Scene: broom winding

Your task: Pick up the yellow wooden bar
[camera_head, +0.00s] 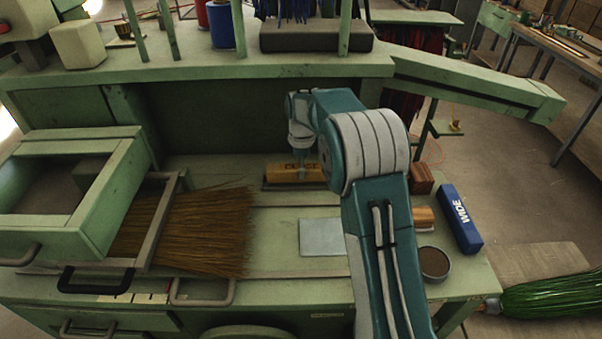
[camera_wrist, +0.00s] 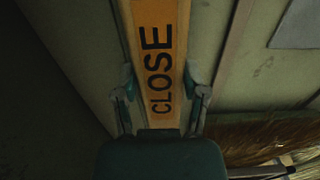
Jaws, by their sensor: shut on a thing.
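The yellow wooden bar (camera_head: 290,174) lies at the back of the green workbench top, left of my arm in the head view. In the wrist view the bar (camera_wrist: 158,30) runs lengthwise and bears the dark word "CLOSE". My gripper (camera_wrist: 162,88) has one finger on each side of the bar and is shut on it. In the head view my gripper (camera_head: 301,168) points down onto the bar, and its fingertips are small and partly hidden. I cannot tell whether the bar is lifted off the surface beneath it.
A broom-bristle bundle (camera_head: 200,225) lies at the left beside an open green drawer box (camera_head: 100,195). A grey plate (camera_head: 324,237) lies in the middle. A blue "WIDE" block (camera_head: 460,218), wooden brushes (camera_head: 421,179) and a round tin (camera_head: 434,263) stand right of my arm. A shelf (camera_head: 200,66) overhangs behind.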

